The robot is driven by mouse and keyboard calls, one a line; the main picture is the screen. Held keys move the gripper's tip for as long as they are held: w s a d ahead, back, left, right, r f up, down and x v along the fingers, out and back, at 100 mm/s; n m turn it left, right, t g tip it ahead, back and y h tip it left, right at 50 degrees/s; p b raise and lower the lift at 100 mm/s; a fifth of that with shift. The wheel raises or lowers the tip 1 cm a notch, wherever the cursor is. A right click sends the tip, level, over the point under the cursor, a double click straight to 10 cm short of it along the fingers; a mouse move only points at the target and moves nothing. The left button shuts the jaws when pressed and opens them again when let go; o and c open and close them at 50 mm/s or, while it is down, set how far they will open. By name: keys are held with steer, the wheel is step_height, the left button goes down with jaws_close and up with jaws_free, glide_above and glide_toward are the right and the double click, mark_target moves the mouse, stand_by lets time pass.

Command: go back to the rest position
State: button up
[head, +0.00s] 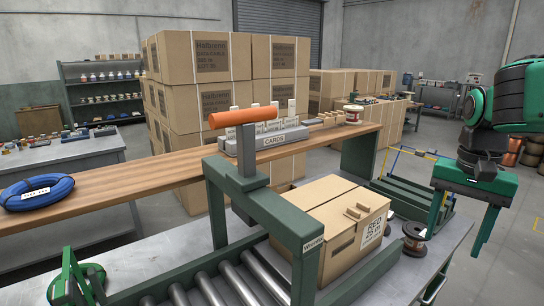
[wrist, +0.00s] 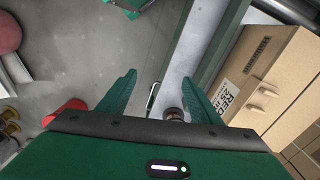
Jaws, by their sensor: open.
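My gripper (head: 461,222) hangs at the right in the head view, fingers pointing down, near the right end of the grey bench. It is open, with nothing held between its fingers. In the wrist view the two green fingers (wrist: 161,95) stand well apart. A small copper spool (head: 414,232) stands on the bench, left of and below the gripper. In the wrist view a partly hidden brownish round thing (wrist: 174,114), perhaps that spool, shows near the right finger.
A carton labelled RED (head: 340,222) stands by the rollers (head: 238,278), beside a green frame with an orange-topped post (head: 240,150). A wooden shelf (head: 110,196) holds a blue coil (head: 38,192) and a card holder (head: 268,137). Stacked cartons (head: 190,110) stand behind.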

steer(key=s+d+f+n, duration=0.1)
steer(key=s+d+f, duration=0.1)
steer(key=s+f, duration=0.3)
steer(key=s+d+f+n, duration=0.1)
steer(key=s+f, duration=0.4)
steer(key=s, duration=0.6)
steer(key=shift+d, duration=0.4)
steer(key=shift+w, duration=0.1)
steer(key=shift+w+f, duration=0.2)
steer(key=shift+w, duration=0.4)
